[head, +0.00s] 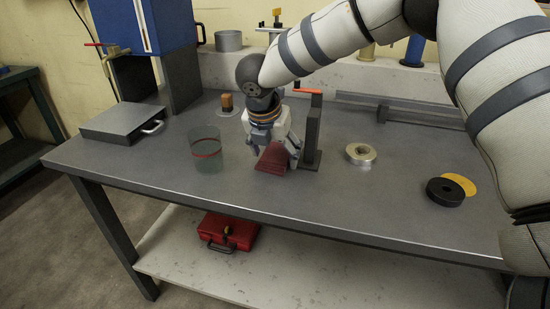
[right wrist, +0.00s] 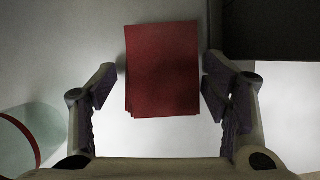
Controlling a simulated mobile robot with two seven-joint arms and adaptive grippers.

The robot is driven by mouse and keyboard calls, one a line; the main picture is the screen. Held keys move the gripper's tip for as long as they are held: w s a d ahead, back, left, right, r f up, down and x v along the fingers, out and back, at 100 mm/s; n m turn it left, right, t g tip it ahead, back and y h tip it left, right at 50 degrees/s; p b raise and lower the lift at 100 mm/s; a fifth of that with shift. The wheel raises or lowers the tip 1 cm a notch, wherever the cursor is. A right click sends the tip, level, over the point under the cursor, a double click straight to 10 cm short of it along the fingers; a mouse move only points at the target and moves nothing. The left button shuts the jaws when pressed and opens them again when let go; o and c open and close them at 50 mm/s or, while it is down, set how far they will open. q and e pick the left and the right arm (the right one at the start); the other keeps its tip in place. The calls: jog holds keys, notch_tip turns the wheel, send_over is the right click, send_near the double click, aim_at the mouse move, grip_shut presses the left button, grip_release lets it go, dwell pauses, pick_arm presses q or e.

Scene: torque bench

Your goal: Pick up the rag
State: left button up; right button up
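The rag (head: 273,160) is a dark red folded cloth on the grey bench, under and in front of my right gripper (head: 271,150). In the right wrist view the rag (right wrist: 162,70) is a red rectangle with stacked edges. It lies between the two fingers of my right gripper (right wrist: 162,80), which are apart, with a small gap showing on each side of the cloth. Whether the fingertips reach down to the bench top is hard to tell. My left gripper is not in view.
A dark upright stand with an orange handle (head: 302,91) is close on the gripper's right. A clear cylinder with a red band (head: 206,155) stands to the left. A tape roll (head: 361,153) and a black disc (head: 445,192) lie right. The bench front (head: 330,205) is clear.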

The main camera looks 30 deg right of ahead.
aim_at(277, 149)
jog(key=c, duration=0.6)
jog(key=shift+c, duration=0.2)
jog(key=shift+r, duration=0.4)
notch_tip(277, 149, up, 3)
jog(key=shift+w+r+p, duration=0.1)
jog(key=shift+r+p, duration=0.1)
jog(key=shift+p, duration=0.4)
jog(key=s+r+p, duration=0.1)
jog(key=r, duration=0.1)
jog(key=s+r+p, duration=0.1)
jog(key=s+r, duration=0.1)
jog(key=shift+s+a+r, duration=0.1)
jog(key=shift+a+r, duration=0.1)
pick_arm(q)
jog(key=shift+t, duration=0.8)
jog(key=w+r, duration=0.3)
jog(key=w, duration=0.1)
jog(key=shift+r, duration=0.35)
pick_arm(e)
jog(key=s+a+r, duration=0.1)
jog(key=s+r, duration=0.3)
jog(key=s, duration=0.6)
jog(key=shift+s+a+r, duration=0.2)
jog(key=shift+s+a, duration=0.15)
jog(key=shift+s, duration=0.05)
